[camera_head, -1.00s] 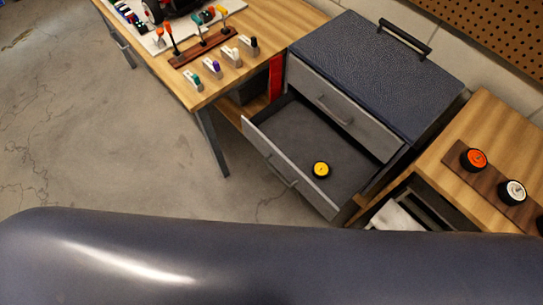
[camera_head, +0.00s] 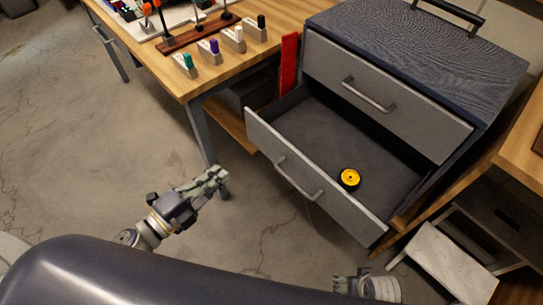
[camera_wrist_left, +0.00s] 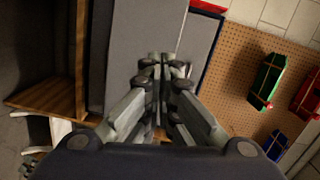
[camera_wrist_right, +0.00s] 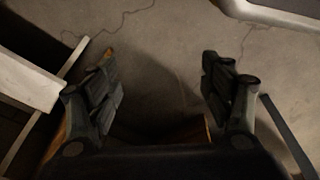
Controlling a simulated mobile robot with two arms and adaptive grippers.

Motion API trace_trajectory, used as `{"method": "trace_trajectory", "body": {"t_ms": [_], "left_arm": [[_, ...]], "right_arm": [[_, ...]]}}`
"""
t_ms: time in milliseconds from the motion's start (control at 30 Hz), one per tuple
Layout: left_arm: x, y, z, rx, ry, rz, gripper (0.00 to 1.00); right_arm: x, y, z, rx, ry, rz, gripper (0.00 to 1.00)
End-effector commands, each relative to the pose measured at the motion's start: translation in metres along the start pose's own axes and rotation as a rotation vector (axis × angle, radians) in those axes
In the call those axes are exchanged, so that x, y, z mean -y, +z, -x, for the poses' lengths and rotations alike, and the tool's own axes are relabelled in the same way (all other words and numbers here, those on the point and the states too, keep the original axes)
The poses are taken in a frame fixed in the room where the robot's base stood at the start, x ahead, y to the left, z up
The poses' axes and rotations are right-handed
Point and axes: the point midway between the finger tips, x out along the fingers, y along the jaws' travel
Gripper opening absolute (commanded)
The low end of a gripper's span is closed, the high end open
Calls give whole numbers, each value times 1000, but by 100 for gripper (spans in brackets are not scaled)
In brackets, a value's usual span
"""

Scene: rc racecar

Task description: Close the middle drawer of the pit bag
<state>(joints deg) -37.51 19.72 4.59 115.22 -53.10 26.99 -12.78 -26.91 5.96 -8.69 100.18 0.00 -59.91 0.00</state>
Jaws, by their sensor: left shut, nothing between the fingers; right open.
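The pit bag (camera_head: 420,50) is a dark blue textured cabinet with grey drawer fronts. Its upper drawer (camera_head: 420,108) is shut. The drawer below it (camera_head: 310,185) is pulled well out, with a bar handle (camera_head: 298,180) on its front.
A wooden workbench (camera_head: 270,15) with pens in holders (camera_head: 235,38) stands left of the pit bag. A red panel (camera_head: 289,65) is between them. At the lower right, a pale open drawer (camera_head: 445,265) juts out. The concrete floor before the pit bag is clear.

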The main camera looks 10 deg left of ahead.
Motion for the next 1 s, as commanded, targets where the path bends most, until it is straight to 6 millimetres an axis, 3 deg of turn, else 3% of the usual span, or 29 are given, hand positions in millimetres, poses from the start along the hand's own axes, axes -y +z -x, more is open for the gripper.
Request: {"method": "trace_trajectory", "body": {"t_ms": [33,133,367,1000], "left_arm": [[0,-9,0,-38,-15,-54,0],[12,-23,1,-86,-35,-122,0],[22,-32,-8,-112,-45,-161,0],[27,-42,-112,-108,-46,-156,0]], "right_arm": [[0,-1,-6,-6,1,-1,73],[-1,-5,-2,-10,2,-2,73],[-1,-6,2,-9,2,-2,73],[2,21,-38,17,-2,3,73]]}}
